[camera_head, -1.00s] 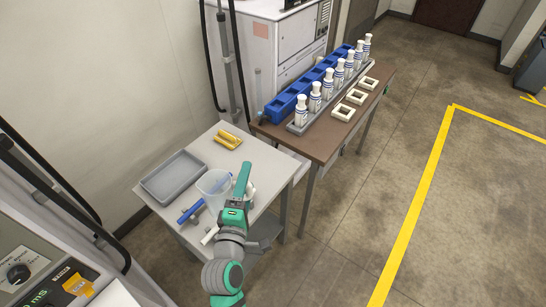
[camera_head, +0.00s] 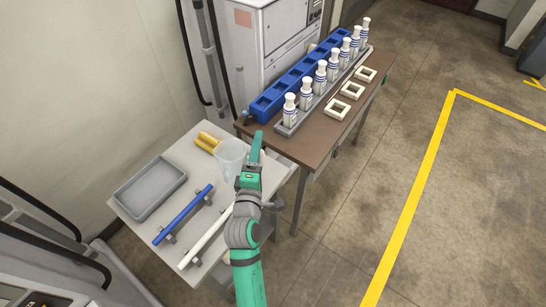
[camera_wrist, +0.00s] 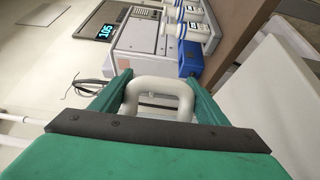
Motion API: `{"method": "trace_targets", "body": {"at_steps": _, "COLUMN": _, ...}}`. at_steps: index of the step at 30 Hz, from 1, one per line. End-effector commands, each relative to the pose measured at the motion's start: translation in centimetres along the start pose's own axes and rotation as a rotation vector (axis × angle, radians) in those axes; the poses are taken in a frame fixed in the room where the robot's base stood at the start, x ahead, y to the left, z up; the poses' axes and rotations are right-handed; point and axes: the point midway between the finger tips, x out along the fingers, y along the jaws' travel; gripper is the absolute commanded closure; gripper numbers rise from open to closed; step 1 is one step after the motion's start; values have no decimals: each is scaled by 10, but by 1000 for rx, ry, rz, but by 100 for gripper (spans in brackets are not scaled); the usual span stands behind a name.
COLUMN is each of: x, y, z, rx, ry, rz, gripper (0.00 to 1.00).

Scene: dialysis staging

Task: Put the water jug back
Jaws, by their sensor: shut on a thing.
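The water jug (camera_head: 229,158) is a pale, see-through vessel. In the head view it appears upright over the back of the small grey table (camera_head: 183,146); I cannot tell whether its base touches the top. My gripper (camera_head: 256,148) is at its right side, shut on its handle. In the wrist view the white loop handle (camera_wrist: 160,86) sits between the green fingers. The jug's body is not clear in the wrist view.
A grey tray (camera_head: 152,205), a blue rod (camera_head: 185,213) and a white rod (camera_head: 205,238) on supports, and yellow pieces (camera_head: 208,141) are on the grey table. A brown table (camera_head: 318,147) at the right holds a blue rack (camera_head: 292,85), several white bottles (camera_head: 320,72) and square frames (camera_head: 352,90).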

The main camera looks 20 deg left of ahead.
Motion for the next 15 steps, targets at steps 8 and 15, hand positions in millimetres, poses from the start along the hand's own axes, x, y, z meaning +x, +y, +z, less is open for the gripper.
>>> {"method": "trace_targets", "body": {"at_steps": 8, "x": 40, "y": -40, "z": 28, "rx": 0, "ry": -3, "rz": -2, "gripper": 72}}
{"method": "trace_targets", "body": {"at_steps": 15, "x": 57, "y": -62, "z": 45, "rx": -1, "ry": -11, "rz": 0, "gripper": 72}}
